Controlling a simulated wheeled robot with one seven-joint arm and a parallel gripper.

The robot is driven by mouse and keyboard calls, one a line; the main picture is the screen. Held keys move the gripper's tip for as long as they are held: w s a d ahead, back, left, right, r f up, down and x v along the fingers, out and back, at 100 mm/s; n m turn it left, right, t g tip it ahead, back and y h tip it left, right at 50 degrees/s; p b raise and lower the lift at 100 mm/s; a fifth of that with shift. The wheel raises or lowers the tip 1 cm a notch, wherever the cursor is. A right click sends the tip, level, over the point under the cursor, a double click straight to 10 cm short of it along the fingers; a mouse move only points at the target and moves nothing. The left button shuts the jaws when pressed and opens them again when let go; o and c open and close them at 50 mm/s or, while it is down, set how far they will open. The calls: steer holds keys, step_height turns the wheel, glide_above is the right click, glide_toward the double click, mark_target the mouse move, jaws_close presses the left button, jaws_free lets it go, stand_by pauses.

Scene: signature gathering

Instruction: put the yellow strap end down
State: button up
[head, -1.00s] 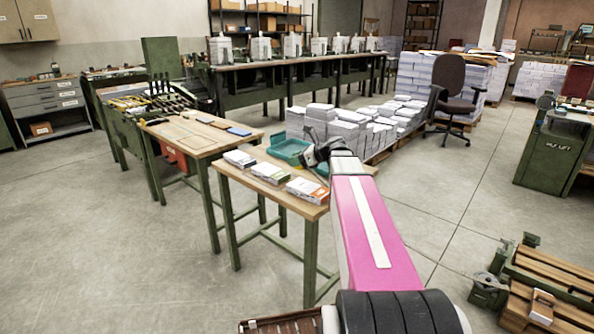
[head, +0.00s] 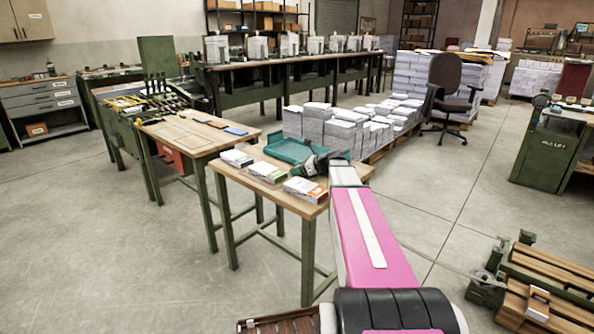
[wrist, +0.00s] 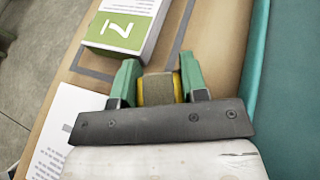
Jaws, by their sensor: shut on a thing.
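My gripper (wrist: 159,87) is shut on the yellow strap end (wrist: 158,90), which shows as a short yellow and olive-brown piece between the two green fingers in the wrist view. I cannot tell whether the strap end touches the tabletop. In the head view my gripper (head: 318,164) is above the near table (head: 232,180), close to the teal tray (head: 287,149). The strap end is hidden there.
The teal tray's edge (wrist: 262,60) runs along the right of the wrist view. Stacks of paper (head: 345,130) stand behind the table.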

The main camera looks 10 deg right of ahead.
steer(key=shift+f, duration=0.1)
steer(key=o, duration=0.7)
